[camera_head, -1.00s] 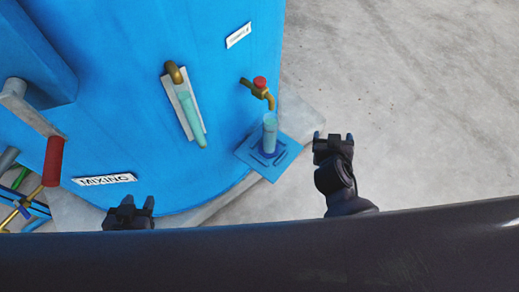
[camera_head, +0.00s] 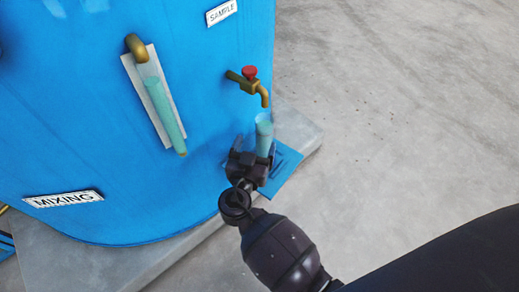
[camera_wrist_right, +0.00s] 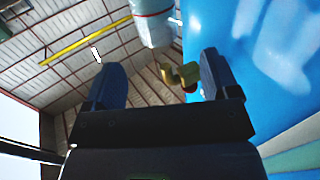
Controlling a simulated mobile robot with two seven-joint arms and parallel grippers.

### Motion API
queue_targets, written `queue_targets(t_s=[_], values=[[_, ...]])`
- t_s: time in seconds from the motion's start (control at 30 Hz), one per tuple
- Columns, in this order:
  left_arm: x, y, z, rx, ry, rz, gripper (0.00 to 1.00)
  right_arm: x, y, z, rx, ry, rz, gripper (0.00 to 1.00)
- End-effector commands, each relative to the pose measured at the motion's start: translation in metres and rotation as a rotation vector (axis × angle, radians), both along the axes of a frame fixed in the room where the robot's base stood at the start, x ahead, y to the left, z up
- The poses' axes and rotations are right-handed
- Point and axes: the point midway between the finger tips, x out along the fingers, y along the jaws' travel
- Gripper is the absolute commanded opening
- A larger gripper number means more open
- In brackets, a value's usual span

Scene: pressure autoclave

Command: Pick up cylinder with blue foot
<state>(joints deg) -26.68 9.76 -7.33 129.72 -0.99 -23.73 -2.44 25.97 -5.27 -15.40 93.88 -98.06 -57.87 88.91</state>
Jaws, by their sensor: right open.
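The pale translucent cylinder (camera_head: 264,136) stands upright below the brass sample tap (camera_head: 256,87) on the blue tank's side. Its blue foot is hidden behind my right gripper (camera_head: 254,151), which is at the cylinder's lower part. In the right wrist view, the open jaws (camera_wrist_right: 160,78) have a clear gap, and the cylinder (camera_wrist_right: 152,22) shows at the top, ahead of the fingers. My left gripper is out of view.
A blue plate (camera_head: 284,166) shows under the cylinder on the grey plinth (camera_head: 298,133). The blue tank (camera_head: 90,140) rises close on the left, with a teal sight tube (camera_head: 165,115) and a MIXING label (camera_head: 63,199). The floor to the right is clear.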

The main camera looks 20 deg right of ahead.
Motion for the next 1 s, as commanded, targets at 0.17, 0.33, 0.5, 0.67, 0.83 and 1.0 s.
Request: queue_targets(t_s=[0.17, 0.33, 0.5, 0.67, 0.83, 1.0], values=[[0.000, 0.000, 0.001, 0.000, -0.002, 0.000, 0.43, 0.021, -0.015, 0.001, -0.001, -0.001, 0.000, 0.81], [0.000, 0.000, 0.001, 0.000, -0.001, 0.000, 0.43, 0.030, -0.022, 0.001, -0.001, 0.001, 0.001, 0.81], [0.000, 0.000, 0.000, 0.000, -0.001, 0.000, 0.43, 0.036, -0.027, 0.000, -0.002, 0.001, 0.000, 0.81], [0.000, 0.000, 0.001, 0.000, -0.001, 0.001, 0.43, 0.051, -0.040, -0.001, -0.001, 0.001, 0.000, 0.81], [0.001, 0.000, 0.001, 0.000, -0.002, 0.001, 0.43, 0.068, -0.052, -0.002, -0.002, 0.001, 0.001, 0.81], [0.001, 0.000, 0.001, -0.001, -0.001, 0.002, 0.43, 0.071, -0.054, -0.003, 0.000, 0.003, 0.002, 0.81]])
